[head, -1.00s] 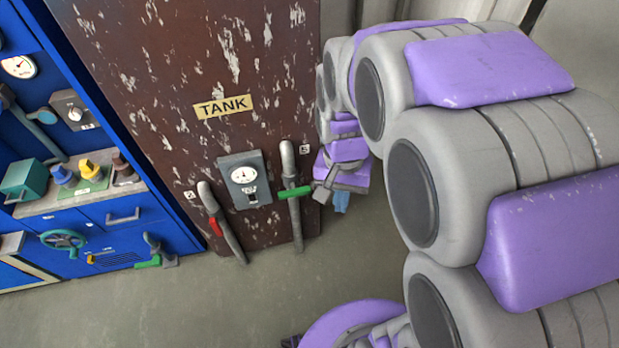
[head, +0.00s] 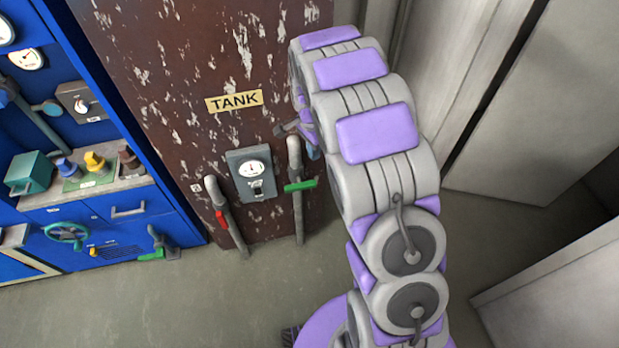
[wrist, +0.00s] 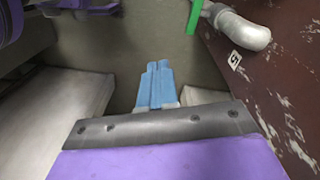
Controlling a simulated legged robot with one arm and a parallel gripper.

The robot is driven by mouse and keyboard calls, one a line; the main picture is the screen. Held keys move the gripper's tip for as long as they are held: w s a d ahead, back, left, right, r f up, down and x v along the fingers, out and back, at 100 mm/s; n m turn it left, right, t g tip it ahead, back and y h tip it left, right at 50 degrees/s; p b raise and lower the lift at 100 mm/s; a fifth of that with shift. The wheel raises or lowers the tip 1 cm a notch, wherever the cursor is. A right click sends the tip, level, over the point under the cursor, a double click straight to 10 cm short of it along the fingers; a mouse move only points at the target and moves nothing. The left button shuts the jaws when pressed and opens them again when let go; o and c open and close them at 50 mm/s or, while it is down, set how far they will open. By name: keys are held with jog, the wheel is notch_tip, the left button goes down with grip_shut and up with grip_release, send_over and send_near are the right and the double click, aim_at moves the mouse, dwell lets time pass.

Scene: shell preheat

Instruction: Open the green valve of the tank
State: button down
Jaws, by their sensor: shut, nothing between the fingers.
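The brown, flaking tank (head: 190,100) with its yellow "TANK" label stands at the centre of the head view. Its green valve handle (head: 300,185) lies crosswise on the right-hand grey pipe (head: 297,215). In the wrist view the green handle (wrist: 194,14) shows at the top edge, by the pipe's bent top (wrist: 240,28). My gripper (wrist: 158,66) has blue fingers, shut together and empty, apart from the handle. In the head view it is mostly hidden behind my arm; a bit of blue (head: 314,152) shows just right of the pipe top, above the handle.
A red-handled valve (head: 222,220) sits on the left pipe, with a gauge box (head: 251,174) between the pipes. A blue control cabinet (head: 100,220) with knobs and another green-handled valve (head: 152,255) stands at left. Grey panels (head: 540,110) stand at right. Floor in front of the tank is clear.

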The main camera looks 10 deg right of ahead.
jog(key=w+a+f+m, duration=0.1)
jog(key=w+f, duration=0.2)
jog(key=f, duration=0.1)
jog(key=m+b, duration=0.1)
jog(key=m, duration=0.2)
send_over(307, 184)
notch_tip(307, 184, down, 16)
jog(key=shift+a+r, duration=0.1)
jog(key=shift+a, duration=0.05)
jog(key=f, duration=0.1)
jog(key=d+f+b, duration=0.1)
jog(key=f, duration=0.1)
jog(key=d+f, duration=0.1)
jog(key=shift+d+f, duration=0.15)
jog(key=shift+f, duration=0.15)
jog(key=shift+a, duration=0.95)
